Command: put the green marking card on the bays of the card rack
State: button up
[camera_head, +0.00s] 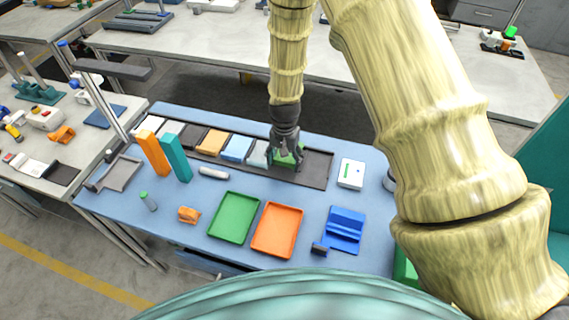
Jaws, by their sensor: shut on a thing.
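The card rack (317,168) is a long dark strip along the back of the blue-topped table. A row of coloured cards lies along its left and middle part, and its right end is bare. My gripper (287,158) points down over the rack, right of the light grey card (258,154). It is shut on the green marking card (282,160), which is partly hidden by the fingers. The card is at or just above the rack; I cannot tell whether it touches.
An orange block (154,153) and a teal block (176,158) stand upright in front of the rack's left part. A green tray (234,218), an orange tray (277,230) and a blue holder (345,229) lie nearer. A white box (351,174) sits right of the rack.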

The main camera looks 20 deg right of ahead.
jog(key=shift+s+f+p, duration=0.2)
jog(key=shift+f+p, duration=0.5)
jog(key=shift+f, duration=0.2)
jog(key=shift+w+f, duration=0.1)
jog(key=shift+f, duration=0.6)
jog(key=shift+f, duration=0.1)
jog(key=o, duration=1.1)
jog(key=shift+r+b, duration=2.05)
jog(key=shift+r, duration=4.1)
